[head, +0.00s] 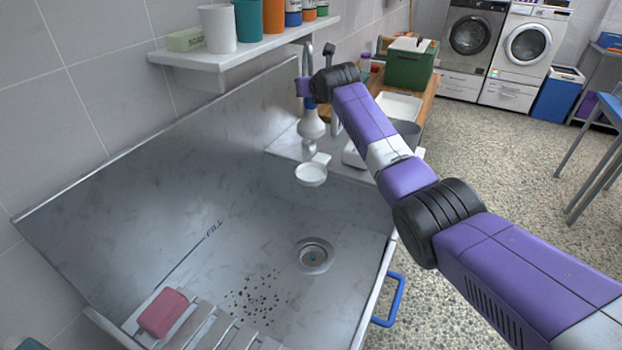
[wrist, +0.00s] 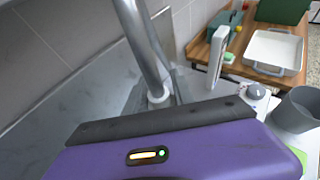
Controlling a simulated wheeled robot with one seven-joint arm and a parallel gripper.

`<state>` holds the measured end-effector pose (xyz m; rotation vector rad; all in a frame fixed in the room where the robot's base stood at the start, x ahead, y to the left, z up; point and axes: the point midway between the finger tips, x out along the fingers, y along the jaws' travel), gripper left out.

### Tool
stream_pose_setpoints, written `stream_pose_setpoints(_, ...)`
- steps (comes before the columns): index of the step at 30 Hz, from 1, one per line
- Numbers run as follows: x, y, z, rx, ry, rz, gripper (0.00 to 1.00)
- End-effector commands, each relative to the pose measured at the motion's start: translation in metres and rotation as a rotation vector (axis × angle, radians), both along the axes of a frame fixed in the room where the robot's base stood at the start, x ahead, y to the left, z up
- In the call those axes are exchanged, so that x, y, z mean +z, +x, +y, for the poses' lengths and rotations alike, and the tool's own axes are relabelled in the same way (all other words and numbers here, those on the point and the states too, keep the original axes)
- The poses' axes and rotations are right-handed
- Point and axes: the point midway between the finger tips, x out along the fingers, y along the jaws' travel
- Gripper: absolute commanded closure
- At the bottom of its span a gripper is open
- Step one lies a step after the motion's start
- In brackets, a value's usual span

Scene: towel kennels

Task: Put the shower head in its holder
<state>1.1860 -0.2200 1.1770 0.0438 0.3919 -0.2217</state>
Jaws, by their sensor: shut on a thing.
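My gripper (head: 306,92) is at the end of the purple arm, over the back right of the steel sink. It is shut on the shower head (head: 312,124), a pale grey bell shape with a blue collar, which hangs below it beside the chrome pipe (head: 308,60). A white round cup with a short tab (head: 311,175), which looks like the holder, is lower at the sink's back right, below the shower head and apart from it. In the wrist view my purple gripper body fills the bottom; fingertips and shower head are hidden. The chrome pipe (wrist: 146,45) rises close behind it.
A shelf (head: 240,45) with cups hangs above the sink's left back. A pink sponge (head: 163,312) lies at the front left. A grey cup (wrist: 298,108), white tray (wrist: 272,50) and green box (head: 410,68) stand to the right.

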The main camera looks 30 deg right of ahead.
Motion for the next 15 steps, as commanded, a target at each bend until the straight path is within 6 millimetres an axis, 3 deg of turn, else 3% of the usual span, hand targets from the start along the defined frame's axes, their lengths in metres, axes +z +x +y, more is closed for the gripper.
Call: stream_pose_setpoints(15,-0.037,0.000,0.000,0.000,0.000,-0.003,1.00)
